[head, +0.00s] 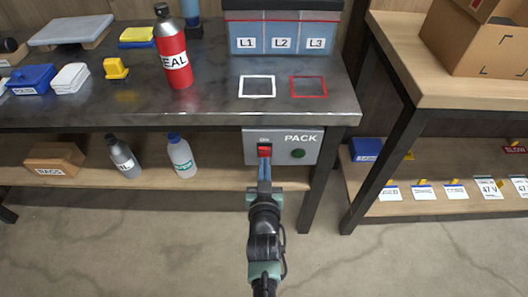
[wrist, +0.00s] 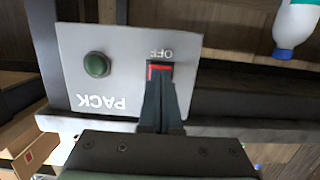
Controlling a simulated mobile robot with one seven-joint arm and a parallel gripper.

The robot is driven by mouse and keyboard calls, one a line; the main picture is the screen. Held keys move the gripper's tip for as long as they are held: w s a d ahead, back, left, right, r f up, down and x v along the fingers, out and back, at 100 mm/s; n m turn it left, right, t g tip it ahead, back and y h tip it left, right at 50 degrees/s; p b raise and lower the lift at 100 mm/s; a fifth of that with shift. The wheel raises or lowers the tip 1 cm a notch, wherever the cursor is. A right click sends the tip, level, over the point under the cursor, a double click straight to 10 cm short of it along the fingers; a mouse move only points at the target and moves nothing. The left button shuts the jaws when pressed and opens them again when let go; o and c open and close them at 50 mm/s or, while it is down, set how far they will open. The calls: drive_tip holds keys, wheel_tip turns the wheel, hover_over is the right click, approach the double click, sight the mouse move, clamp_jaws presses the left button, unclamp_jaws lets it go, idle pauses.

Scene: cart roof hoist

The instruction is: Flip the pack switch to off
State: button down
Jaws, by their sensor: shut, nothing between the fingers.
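The pack switch (head: 264,151) is a red rocker on the grey PACK panel (head: 308,149) under the bench top. In the head view, a label that looks like ON stands above it. In the wrist view the panel (wrist: 75,45) appears upside down, with OFF printed on the switch's lower side. There the red switch (wrist: 159,67) shows just beyond my fingertips, partly hidden. My gripper (head: 264,164) is shut and empty, its fingertips (wrist: 160,84) at the switch. I cannot tell whether they touch it or which way the rocker is tilted.
A dark green round button or lamp (head: 298,153) sits right of the switch. The bench top (head: 215,100) overhangs above. Bottles, including a white one (head: 181,156), stand on the lower shelf to the left. A bench leg (head: 318,185) stands just right of the panel.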

drive_tip(key=s+r+p, duration=0.1)
drive_tip(key=s+p, duration=0.2)
drive_tip(key=s, duration=0.3)
drive_tip(key=shift+s, duration=0.3)
drive_tip(key=shift+r, duration=0.15)
idle(0.4)
drive_tip(key=w+r+t, duration=0.3)
drive_tip(key=r, duration=1.5)
drive_tip(key=w+r+t, duration=0.2)
drive_tip(key=w+r, duration=0.1)
drive_tip(key=r, duration=1.5)
drive_tip(key=s+r+t, duration=0.3)
drive_tip(key=s+r, duration=0.6)
drive_tip(key=r, duration=0.5)
drive_tip(key=s+r+t, duration=0.3)
drive_tip(key=s+r, duration=0.7)
drive_tip(key=r, duration=0.4)
wheel_tip(320, 180, up, 23)
drive_tip(key=p, duration=2.4)
drive_tip(key=shift+w+r, duration=0.2)
drive_tip(key=shift+w, duration=0.25)
